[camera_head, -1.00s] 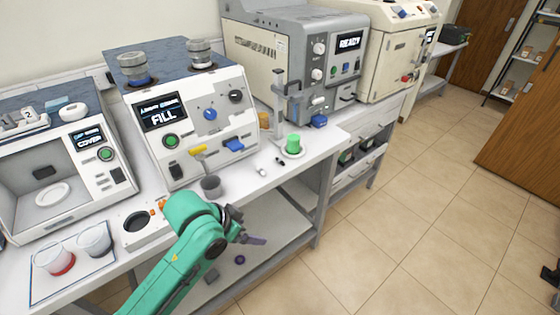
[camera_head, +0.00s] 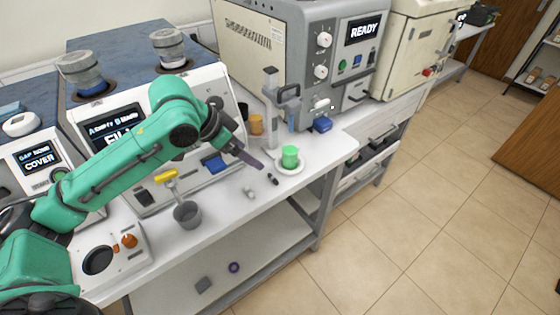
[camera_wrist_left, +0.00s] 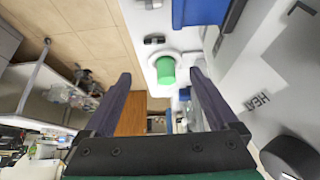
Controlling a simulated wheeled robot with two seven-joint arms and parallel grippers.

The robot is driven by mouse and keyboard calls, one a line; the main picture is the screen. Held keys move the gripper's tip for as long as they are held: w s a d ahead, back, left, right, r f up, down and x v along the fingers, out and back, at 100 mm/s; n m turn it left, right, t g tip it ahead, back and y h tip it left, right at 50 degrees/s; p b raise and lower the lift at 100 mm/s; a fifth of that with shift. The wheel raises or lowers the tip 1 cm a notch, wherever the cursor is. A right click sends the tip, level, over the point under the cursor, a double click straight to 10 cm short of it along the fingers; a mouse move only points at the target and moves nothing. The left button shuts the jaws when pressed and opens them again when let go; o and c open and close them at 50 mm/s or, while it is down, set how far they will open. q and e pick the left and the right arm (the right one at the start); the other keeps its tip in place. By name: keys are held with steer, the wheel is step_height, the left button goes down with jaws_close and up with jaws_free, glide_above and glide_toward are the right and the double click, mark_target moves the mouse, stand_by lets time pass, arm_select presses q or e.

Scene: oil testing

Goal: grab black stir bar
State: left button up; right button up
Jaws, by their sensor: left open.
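The black stir bar (camera_head: 272,179) lies on the white bench near its front edge, just left of a white dish with a green cylinder. It also shows in the left wrist view as a small dark bar (camera_wrist_left: 155,40) near the top, beyond the fingertips. My left gripper (camera_head: 248,158) is above the bench, left of and apart from the black stir bar. In the left wrist view its dark fingers (camera_wrist_left: 160,76) are spread wide with nothing held between them. My right gripper is in neither view.
A white stir bar (camera_head: 249,192) lies left of the black one. The green cylinder (camera_head: 290,155) stands on its dish (camera_head: 290,168). A grey cup (camera_head: 187,214) is further left. The FILL machine (camera_head: 160,185) stands behind, and a stand with a post (camera_head: 271,95) rises behind the dish.

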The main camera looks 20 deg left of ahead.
mark_target(272, 178)
arm_select(q)
steer(key=d+f, duration=0.1)
steer(key=d+f+p, duration=0.1)
steer(key=f, duration=0.1)
steer(key=d+f, duration=0.1)
steer(key=f, duration=0.1)
steer(key=shift+s, duration=0.15)
steer(key=w+f, duration=0.1)
steer(key=w+f+p, duration=0.1)
steer(key=shift+d+f, duration=0.15)
steer(key=shift+f, duration=0.15)
steer(key=x, duration=0.3)
steer(key=shift+a+f+p, duration=0.2)
steer(key=shift+p, duration=0.2)
steer(key=shift+w+d+f, duration=0.1)
steer(key=shift+f, duration=0.25)
steer(key=c, duration=1.4)
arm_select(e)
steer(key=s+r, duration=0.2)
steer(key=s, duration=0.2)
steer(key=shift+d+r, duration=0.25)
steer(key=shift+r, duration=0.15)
